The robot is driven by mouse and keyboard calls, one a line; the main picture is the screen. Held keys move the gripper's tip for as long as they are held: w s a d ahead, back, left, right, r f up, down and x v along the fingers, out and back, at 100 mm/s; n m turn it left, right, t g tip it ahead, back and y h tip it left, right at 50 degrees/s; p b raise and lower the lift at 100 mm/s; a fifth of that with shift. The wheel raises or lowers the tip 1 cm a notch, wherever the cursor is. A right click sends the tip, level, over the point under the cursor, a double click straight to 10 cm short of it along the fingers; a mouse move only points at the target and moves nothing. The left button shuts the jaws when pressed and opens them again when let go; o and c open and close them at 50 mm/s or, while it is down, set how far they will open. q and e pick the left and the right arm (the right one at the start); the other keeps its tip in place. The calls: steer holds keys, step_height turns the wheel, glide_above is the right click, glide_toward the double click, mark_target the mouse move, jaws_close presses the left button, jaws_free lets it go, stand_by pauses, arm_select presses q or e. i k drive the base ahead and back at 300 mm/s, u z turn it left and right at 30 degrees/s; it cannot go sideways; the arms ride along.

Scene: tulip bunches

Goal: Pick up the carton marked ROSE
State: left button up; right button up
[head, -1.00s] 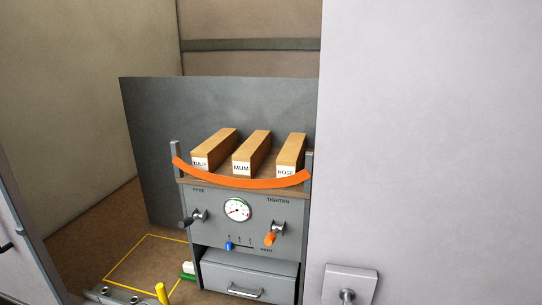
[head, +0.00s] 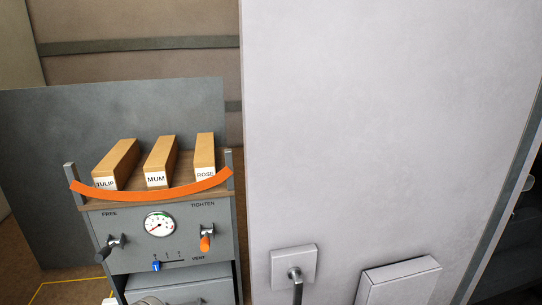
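The carton marked ROSE (head: 205,155) is a long tan box with a white label on its front end. It lies on the wooden shelf top of a grey cabinet, at the right end of a row. The cartons marked MUM (head: 160,158) and TULIP (head: 115,163) lie to its left. An orange curved band (head: 150,193) runs across the front of the shelf between two grey posts, just below the labels. Neither of my grippers can be made out in the head view.
The cabinet front (head: 133,232) has a round gauge (head: 160,224), a dark-handled knob (head: 112,246), an orange-handled knob (head: 206,240) and a blue slider (head: 156,265). A large pale panel (head: 380,130) with a lever handle (head: 296,280) stands close on the right. A grey board (head: 40,150) stands behind the cabinet.

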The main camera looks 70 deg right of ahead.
mark_target(204, 160)
steer(key=z, duration=2)
